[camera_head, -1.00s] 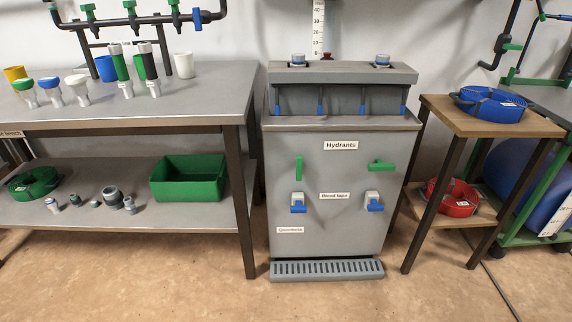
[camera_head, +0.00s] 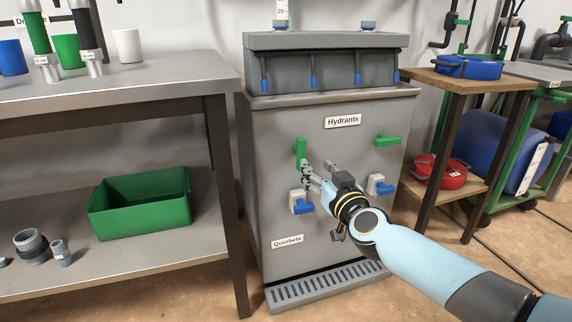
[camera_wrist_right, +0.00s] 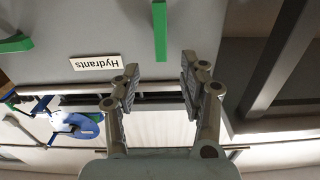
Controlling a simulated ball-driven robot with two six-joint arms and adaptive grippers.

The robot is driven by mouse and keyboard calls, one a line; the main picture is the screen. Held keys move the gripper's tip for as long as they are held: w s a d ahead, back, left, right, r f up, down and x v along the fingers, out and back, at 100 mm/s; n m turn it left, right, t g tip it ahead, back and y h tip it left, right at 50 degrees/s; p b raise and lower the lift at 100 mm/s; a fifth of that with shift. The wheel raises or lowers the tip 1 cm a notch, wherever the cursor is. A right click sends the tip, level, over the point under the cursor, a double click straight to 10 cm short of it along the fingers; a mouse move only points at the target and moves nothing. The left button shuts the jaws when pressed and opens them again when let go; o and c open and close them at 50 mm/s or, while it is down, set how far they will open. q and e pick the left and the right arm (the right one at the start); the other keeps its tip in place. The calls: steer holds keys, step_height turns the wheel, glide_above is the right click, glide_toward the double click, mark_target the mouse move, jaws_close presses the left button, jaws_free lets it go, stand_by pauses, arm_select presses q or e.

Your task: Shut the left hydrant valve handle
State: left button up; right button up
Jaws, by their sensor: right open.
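The left hydrant valve handle (camera_head: 300,148) is a green lever standing upright on the grey hydrant cabinet, above the left blue-tipped spout (camera_head: 302,204). My right gripper (camera_head: 318,170) is just below and to the right of it. In the right wrist view the gripper (camera_wrist_right: 158,68) is open and empty, with its two fingers apart. The green handle (camera_wrist_right: 160,32) lies beyond the fingertips, in line with the gap between them. I cannot tell whether a finger touches it. The right valve handle (camera_head: 387,140) is green and lies level. My left gripper is not in view.
A metal workbench (camera_head: 150,80) stands close on the left, with a green bin (camera_head: 140,205) on its lower shelf. A wooden side table (camera_head: 470,82) with blue and red hose coils stands on the right. A drain grate (camera_head: 325,287) sticks out at the cabinet's foot.

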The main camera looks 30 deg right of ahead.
mark_target(303, 153)
steer(key=b+x, duration=0.3)
steer(key=x, duration=0.6)
steer(key=shift+w+f, duration=0.1)
steer(key=shift+w, duration=0.3)
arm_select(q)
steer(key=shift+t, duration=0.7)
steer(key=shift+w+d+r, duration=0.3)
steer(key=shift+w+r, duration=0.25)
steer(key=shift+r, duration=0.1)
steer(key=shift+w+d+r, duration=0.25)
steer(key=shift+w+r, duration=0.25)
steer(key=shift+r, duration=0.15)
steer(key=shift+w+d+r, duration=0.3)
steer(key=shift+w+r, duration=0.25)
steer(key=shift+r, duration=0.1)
arm_select(e)
steer(key=shift+w+d, duration=0.15)
steer(key=shift+w, duration=0.35)
jaws_close()
